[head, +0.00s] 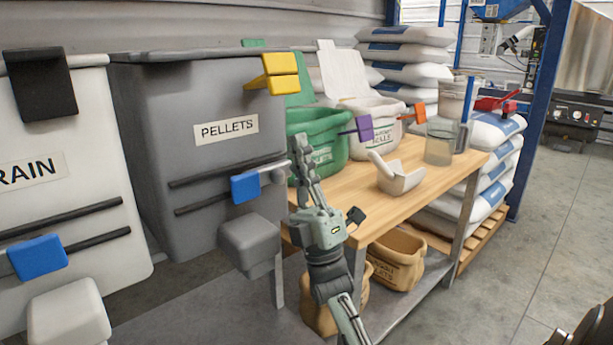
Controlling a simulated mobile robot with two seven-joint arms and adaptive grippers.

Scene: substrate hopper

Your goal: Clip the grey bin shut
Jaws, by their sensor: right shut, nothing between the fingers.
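The grey bin (190,120), labelled PELLETS, stands at left centre with its dark lid edge (190,56) on top. A yellow clip (280,74) sits at the bin's upper right front edge; whether it is latched I cannot tell. A blue block (245,187) is on the dark bars across the bin's front, with a pale rod reaching right from it. My right gripper (300,156) is shut and empty, fingers pointing up, right of the blue block and below the yellow clip. Whether it touches the rod is unclear. My left gripper is out of view.
A white bin (70,150) with a black clip (40,85) stands at left. A grey block (250,243) juts out low. The wooden table (430,160) holds a green tub (325,140), a white tub (372,118), a scoop (396,178) and a clear jug (440,140).

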